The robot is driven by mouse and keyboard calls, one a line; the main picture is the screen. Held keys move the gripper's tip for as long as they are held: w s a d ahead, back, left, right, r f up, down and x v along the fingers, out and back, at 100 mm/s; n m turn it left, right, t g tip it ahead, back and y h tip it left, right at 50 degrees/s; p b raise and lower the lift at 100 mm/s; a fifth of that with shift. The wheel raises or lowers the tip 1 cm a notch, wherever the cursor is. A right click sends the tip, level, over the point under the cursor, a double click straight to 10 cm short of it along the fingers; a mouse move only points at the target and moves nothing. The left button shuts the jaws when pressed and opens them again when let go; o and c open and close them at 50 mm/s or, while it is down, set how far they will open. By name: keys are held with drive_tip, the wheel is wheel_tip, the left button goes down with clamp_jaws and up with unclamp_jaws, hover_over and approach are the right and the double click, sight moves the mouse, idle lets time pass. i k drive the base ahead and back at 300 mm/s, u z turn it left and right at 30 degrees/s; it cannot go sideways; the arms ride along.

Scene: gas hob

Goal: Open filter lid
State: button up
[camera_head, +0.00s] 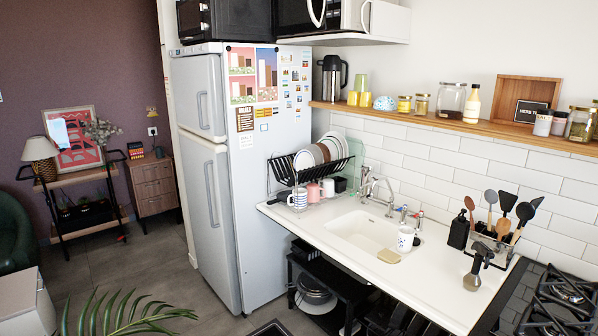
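I cannot make out a filter lid anywhere in this view. A white sink (362,232) is set in the white counter (440,285). A curved metal tap (383,190) stands behind it, with smaller taps (410,214) to its right. A small black and metal object (477,266) stands on the counter near the hob; I cannot tell what it is. My gripper is not in view.
A white mug (405,238) and a beige block (389,256) sit by the sink. A black bottle (458,229) and utensils (503,225) stand right, before the gas hob (560,305). A tall fridge (240,170) and dish rack (310,165) are left. A plant (130,315) shows in front.

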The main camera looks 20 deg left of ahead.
sight(366, 168)
drive_tip(key=u, duration=0.6)
drive_tip(key=i, duration=0.6)
drive_tip(key=u, duration=0.85)
drive_tip(key=i, duration=1.4)
drive_tip(key=z, duration=0.05)
